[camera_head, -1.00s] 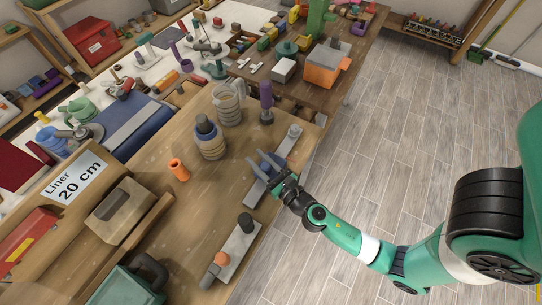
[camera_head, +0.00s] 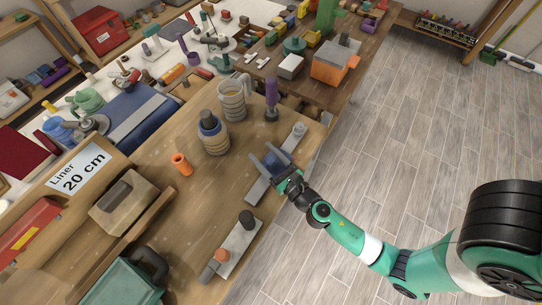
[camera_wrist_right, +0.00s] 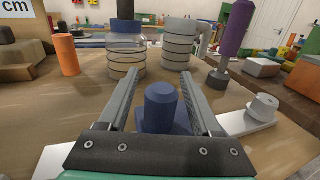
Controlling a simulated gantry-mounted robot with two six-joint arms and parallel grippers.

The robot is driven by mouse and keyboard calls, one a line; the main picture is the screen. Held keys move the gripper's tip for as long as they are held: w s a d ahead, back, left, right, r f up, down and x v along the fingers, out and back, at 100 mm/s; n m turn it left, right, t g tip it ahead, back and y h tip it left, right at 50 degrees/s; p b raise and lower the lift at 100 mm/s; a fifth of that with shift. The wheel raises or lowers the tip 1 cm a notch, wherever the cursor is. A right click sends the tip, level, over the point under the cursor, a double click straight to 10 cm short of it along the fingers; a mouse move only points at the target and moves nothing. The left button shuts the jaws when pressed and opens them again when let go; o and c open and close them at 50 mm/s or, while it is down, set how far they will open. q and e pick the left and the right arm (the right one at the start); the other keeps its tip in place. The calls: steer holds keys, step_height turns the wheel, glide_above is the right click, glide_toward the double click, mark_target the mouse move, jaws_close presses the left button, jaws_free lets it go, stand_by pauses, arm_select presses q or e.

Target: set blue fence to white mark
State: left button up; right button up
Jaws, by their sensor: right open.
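The blue fence (camera_wrist_right: 162,108) is a dark blue block with a rounded knob on top. It sits on a grey rail (camera_wrist_right: 248,121) near the table's front edge. In the head view the fence (camera_head: 273,162) shows between the fingers, and the rail (camera_head: 257,190) runs out on both sides of it. My right gripper (camera_head: 267,157) is open, with one finger on each side of the fence's knob; in the right wrist view its fingers (camera_wrist_right: 160,82) show gaps to the knob. I cannot make out a white mark. My left gripper is out of view.
A blue-topped ringed jar (camera_head: 213,135), a ringed mug (camera_head: 233,102), a purple-handled tool (camera_head: 271,98) and an orange cylinder (camera_head: 181,164) stand behind the rail. The table middle (camera_head: 205,200) is clear.

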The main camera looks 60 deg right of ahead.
mark_target(274, 167)
steer(key=b+v, duration=0.2)
steer(key=v, duration=0.8)
steer(key=shift+s+a+f+b, duration=0.1)
steer(key=shift+s+f+b, duration=0.05)
steer(key=shift+b, duration=0.25)
steer(key=shift+s+a, duration=0.15)
steer(key=shift+s, duration=0.4)
